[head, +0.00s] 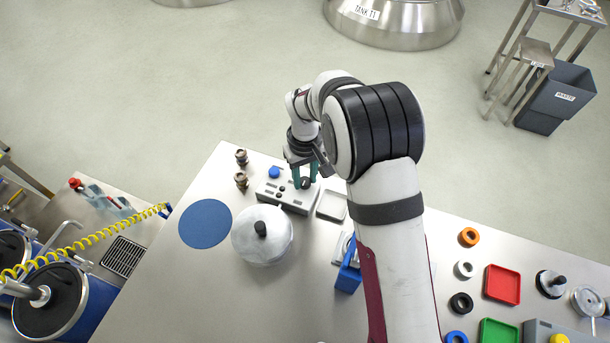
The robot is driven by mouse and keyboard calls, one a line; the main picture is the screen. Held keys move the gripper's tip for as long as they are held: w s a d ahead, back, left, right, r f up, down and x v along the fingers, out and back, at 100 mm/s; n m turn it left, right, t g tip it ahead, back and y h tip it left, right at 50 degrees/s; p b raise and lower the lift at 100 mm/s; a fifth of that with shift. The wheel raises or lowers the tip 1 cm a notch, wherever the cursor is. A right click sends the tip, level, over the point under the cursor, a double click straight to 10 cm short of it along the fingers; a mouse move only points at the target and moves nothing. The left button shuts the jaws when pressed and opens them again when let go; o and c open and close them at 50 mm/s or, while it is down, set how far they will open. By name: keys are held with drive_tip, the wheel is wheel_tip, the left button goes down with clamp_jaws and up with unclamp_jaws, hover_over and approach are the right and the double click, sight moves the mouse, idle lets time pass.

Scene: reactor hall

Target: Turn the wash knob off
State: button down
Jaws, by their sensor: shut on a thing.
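A grey control box (293,206) sits near the far edge of the metal table. It has a blue round button (274,172) and small dark buttons on its top. A dark round knob (306,184) is at the box's right end. My gripper (304,182) reaches down over it, with teal fingers on either side, shut on the knob. The fingers partly hide the knob, so its pointer and any label cannot be read.
A domed metal lid (263,243) with a black handle stands just in front of the box. Brown fittings (241,156) stand to its left, and a shallow grey tray (332,206) lies to its right. A blue disc (205,223) lies at left. My arm covers the table's middle.

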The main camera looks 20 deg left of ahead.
sight(305, 181)
drive_tip(key=c, duration=0.5)
unclamp_jaws()
drive_tip(key=shift+c, duration=0.2)
wheel_tip(305, 181, up, 16)
drive_tip(key=s+d+r+m, duration=0.4)
drive_tip(key=d, duration=0.6)
drive_tip(key=s+d+f+m+y, duration=0.1)
drive_tip(key=s+d+m, duration=0.4)
drive_tip(key=s, duration=0.5)
drive_tip(key=s+d+f+m, duration=0.2)
drive_tip(key=s+d+m, duration=0.3)
drive_tip(key=s, duration=0.5)
drive_tip(key=d, duration=0.2)
drive_tip(key=shift+d+m+y, duration=0.35)
drive_tip(key=shift+m+y, duration=0.05)
